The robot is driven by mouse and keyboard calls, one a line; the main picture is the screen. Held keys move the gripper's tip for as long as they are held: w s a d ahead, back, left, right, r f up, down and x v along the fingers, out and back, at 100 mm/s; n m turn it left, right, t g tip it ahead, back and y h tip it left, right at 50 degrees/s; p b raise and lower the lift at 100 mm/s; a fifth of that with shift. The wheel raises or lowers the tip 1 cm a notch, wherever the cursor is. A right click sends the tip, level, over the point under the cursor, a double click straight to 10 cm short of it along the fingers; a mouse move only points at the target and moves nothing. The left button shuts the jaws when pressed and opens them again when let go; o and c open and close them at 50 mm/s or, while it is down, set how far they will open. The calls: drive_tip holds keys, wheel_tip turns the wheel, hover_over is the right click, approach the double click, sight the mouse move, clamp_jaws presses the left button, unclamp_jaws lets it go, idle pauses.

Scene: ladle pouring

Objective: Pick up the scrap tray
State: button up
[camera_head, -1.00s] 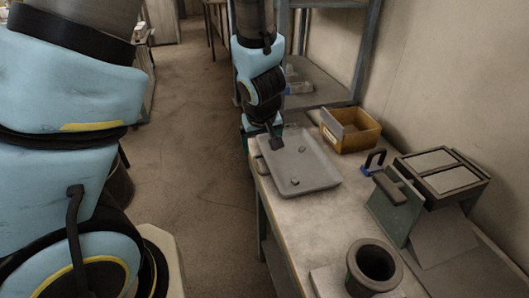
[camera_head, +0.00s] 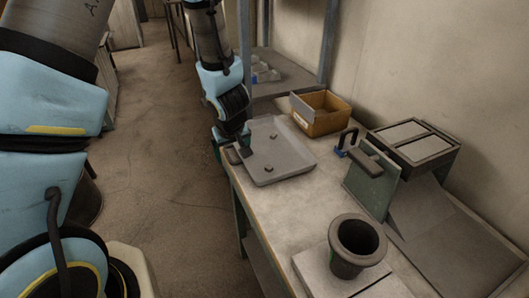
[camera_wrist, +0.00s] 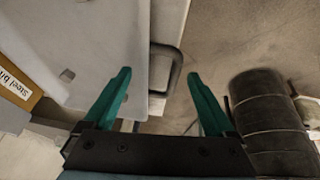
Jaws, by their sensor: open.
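The scrap tray (camera_head: 288,157) is a shallow light-grey tray lying flat at the far left end of the workbench. A few small dark scrap pieces lie in it. Its grey loop handle (camera_wrist: 176,62) sticks out from its side in the wrist view. My gripper (camera_wrist: 160,98) is open, with two green fingers. The handle appears between and beyond the fingertips; I cannot tell how far apart they are in depth. In the head view my gripper (camera_head: 243,148) is at the tray's left edge and hides part of it.
A yellow-brown bin (camera_head: 322,120) stands behind the tray, and it also shows in the wrist view (camera_wrist: 18,84). A dark round pot (camera_head: 356,250) and a box-topped fixture (camera_head: 414,145) with a green plate stand to the right. A shelf rack (camera_head: 290,85) rises behind the bench.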

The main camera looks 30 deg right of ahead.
drive_tip(key=shift+c, duration=0.3)
clamp_jaws()
idle(0.5)
